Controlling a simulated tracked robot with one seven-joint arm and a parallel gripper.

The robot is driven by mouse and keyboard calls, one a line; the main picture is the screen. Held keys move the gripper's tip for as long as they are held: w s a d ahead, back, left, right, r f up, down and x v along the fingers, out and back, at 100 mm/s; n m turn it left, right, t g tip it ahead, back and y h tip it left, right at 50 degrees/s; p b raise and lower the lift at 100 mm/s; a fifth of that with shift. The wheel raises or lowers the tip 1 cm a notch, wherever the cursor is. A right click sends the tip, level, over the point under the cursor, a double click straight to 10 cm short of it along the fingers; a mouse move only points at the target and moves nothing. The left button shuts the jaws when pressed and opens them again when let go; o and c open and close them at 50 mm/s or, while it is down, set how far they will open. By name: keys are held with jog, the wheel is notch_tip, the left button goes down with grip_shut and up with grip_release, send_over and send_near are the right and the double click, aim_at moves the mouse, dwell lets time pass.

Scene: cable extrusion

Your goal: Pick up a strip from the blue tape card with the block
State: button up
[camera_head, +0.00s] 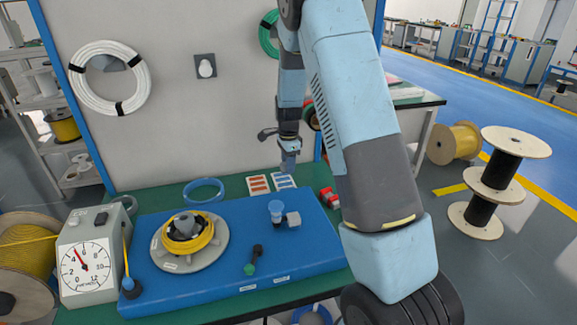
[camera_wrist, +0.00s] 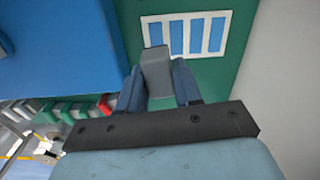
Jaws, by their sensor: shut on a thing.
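The blue tape card (camera_wrist: 186,36) is white with several blue strips. It lies flat on the green tabletop and also shows at the back of the bench in the head view (camera_head: 284,181). My gripper (camera_head: 289,168) hangs above the bench by this card, pointing down. In the wrist view my gripper (camera_wrist: 157,84) is shut on a grey block (camera_wrist: 156,66). The block's far end is beside the card's near edge in the picture. I cannot tell its height above the card, or whether a strip is on its hidden underside.
An orange tape card (camera_head: 258,184) lies left of the blue one. The blue raised board (camera_head: 200,265) carries a yellow cable coil (camera_head: 188,235), a blue-topped piece (camera_head: 276,209) and a green-tipped tool (camera_head: 252,262). A red object (camera_head: 329,197) is to the right; a grey wall stands behind.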

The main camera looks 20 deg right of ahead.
jog(key=shift+s+f+m, duration=0.25)
jog(key=shift+f+m, duration=0.15)
jog(key=shift+m, duration=0.1)
jog(key=shift+f, duration=3.25)
jog(key=shift+f, duration=0.6)
jog(key=shift+r, duration=4.05)
